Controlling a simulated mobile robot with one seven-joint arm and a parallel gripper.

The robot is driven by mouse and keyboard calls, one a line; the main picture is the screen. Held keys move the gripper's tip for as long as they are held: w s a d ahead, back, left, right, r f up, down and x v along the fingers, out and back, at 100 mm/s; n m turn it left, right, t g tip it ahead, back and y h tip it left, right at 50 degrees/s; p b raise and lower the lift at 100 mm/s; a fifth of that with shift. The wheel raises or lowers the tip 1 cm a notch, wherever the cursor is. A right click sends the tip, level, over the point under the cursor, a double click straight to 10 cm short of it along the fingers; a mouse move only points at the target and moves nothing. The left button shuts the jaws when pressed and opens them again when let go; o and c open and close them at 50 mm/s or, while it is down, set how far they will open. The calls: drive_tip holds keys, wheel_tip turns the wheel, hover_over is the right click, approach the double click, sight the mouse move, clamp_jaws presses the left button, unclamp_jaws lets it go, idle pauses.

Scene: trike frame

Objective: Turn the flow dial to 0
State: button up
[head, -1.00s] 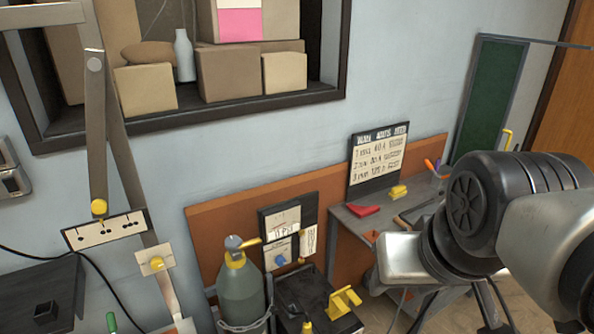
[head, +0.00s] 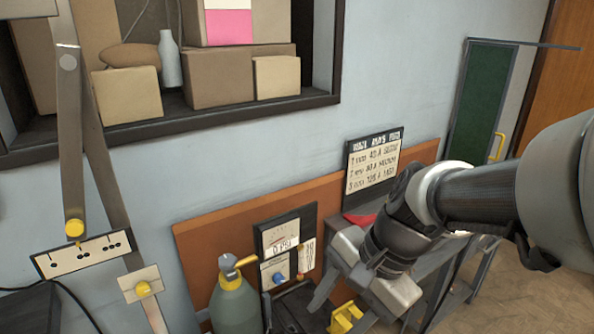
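A panel (head: 308,222) leans against the orange backboard, with a gauge that seems to read 0 PSI. Below the gauge is a blue round knob (head: 278,278) on a light plate, which may be the flow dial; its marks are too small to read. My gripper (head: 342,308) is to the right of the panel and apart from the knob, pointing down and left. Its fingers look spread with nothing between them; the farther finger is partly hidden by the hand.
A grey-green cylinder (head: 235,305) with a yellow valve lever stands left of the panel. A yellow bracket (head: 345,316) is below my gripper. A lettered sign (head: 375,162) stands behind my arm. At left are a yellow knob (head: 74,228) over a dotted plate and another on a small plate (head: 141,284).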

drive_tip(key=w+a+f+m+g+y+b, duration=0.2)
drive_tip(key=w+a+f+m+y+b, duration=0.25)
drive_tip(key=a+f+m, duration=0.45)
drive_tip(key=n+t+y+b, duration=0.2)
drive_tip(key=n+t+b, duration=0.7)
drive_tip(key=n+t, duration=1.25)
approach(280, 281)
drive_tip(key=w+a+r+n+g+b, duration=0.1)
drive_tip(key=w+n, duration=0.1)
drive_tip(key=w+a+r+n+g+b, duration=0.1)
drive_tip(key=w+n+g, duration=0.1)
drive_tip(key=w+a+r+n+g, duration=0.1)
drive_tip(key=w+r+n+g, duration=0.1)
drive_tip(key=w, duration=0.1)
drive_tip(key=shift+w+a+r+g+h+b, duration=0.15)
drive_tip(key=shift+a+g+h+b, duration=0.1)
drive_tip(key=shift+b, duration=0.15)
drive_tip(key=c, duration=1)
drive_tip(key=shift+c, duration=0.2)
